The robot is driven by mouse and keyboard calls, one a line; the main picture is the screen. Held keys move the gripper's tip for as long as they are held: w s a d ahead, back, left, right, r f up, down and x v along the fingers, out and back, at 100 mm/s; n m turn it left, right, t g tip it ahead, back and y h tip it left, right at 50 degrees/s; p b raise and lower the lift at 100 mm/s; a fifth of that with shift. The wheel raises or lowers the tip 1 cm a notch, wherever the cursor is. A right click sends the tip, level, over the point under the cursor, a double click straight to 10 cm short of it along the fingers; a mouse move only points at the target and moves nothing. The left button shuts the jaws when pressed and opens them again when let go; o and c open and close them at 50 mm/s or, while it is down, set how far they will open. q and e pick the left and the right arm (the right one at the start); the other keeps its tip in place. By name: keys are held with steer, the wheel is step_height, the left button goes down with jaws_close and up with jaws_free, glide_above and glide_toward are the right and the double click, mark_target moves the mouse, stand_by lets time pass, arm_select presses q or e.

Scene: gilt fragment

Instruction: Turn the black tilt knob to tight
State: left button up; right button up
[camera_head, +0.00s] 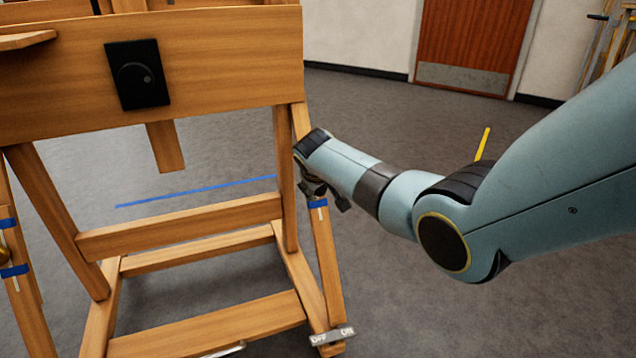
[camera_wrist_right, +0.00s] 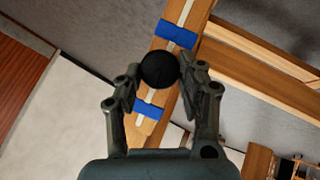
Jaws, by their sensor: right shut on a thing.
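The black tilt knob (camera_wrist_right: 159,69) is a round black cap on a wooden strut (camera_wrist_right: 191,36) in the right wrist view. A pale line and two blue bands, one above (camera_wrist_right: 175,33) and one below (camera_wrist_right: 149,110) the knob, mark the strut. My right gripper (camera_wrist_right: 161,76) has a finger on each side of the knob and is shut on it. In the head view my right gripper (camera_head: 314,184) is at the easel's right strut (camera_head: 328,255); the knob is hidden there. The knob's turn angle cannot be read. My left gripper is not in view.
The wooden easel (camera_head: 195,233) fills the left, with a black dial panel (camera_head: 137,75) on its upper board. An OFF/ON plate (camera_head: 332,335) sits low on the right leg.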

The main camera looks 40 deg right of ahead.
steer(key=shift+s+f, duration=0.1)
stand_by(0.3)
steer(key=o, duration=1.1)
steer(key=shift+o, duration=0.2)
steer(key=v, duration=1.2)
